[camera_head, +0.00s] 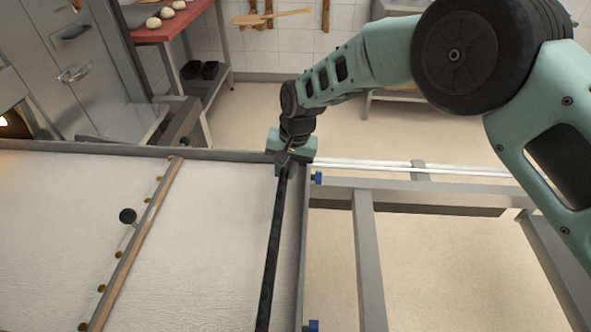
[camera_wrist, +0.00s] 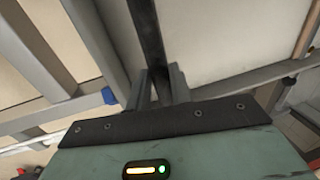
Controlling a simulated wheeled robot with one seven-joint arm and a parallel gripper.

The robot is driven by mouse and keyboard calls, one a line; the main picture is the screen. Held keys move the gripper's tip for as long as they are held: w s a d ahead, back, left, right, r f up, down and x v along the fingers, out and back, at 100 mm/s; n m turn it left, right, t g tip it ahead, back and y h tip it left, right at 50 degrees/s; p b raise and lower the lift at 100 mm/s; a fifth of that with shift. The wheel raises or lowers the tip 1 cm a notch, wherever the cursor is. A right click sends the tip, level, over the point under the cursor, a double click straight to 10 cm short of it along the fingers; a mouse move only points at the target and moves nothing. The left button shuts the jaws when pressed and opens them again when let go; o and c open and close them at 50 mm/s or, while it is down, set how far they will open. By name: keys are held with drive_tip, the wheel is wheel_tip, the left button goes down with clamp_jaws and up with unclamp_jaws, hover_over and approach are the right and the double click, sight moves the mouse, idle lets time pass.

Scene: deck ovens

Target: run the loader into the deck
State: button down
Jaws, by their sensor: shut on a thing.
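The loader (camera_head: 70,240) is a wide, pale canvas bed in a grey metal frame, filling the lower left of the head view. A black bar (camera_head: 273,250) runs along its right end; it also shows in the wrist view (camera_wrist: 148,35). My gripper (camera_head: 284,164) is shut on the bar near the loader's far right corner. In the wrist view both fingers (camera_wrist: 158,88) straddle the bar. Only a glowing opening (camera_head: 8,121) of the oven shows at the far left edge.
A grey stand frame (camera_head: 368,260) with pale rails (camera_head: 450,171) and blue stops (camera_head: 316,178) extends right of the loader. Behind stand steel cabinetry (camera_head: 75,60) and a red-topped table (camera_head: 170,25) with dough pieces. Floor (camera_head: 380,130) is clear beyond the frame.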

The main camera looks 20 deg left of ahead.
drive_tip(key=shift+s+a+r, duration=0.1)
drive_tip(key=shift+s+a, duration=0.05)
drive_tip(key=shift+a, duration=0.75)
drive_tip(key=c, duration=1.3)
unclamp_jaws()
drive_tip(key=shift+a, duration=0.1)
drive_tip(key=shift+o, duration=0.2)
drive_tip(key=shift+d+r, duration=0.2)
drive_tip(key=shift+r, duration=0.05)
drive_tip(key=d+r, duration=0.3)
drive_tip(key=r, duration=1.3)
drive_tip(key=shift+w+r+b, duration=0.25)
drive_tip(key=shift+w+b, duration=0.05)
drive_tip(key=shift+b, duration=0.1)
drive_tip(key=shift+d, duration=0.15)
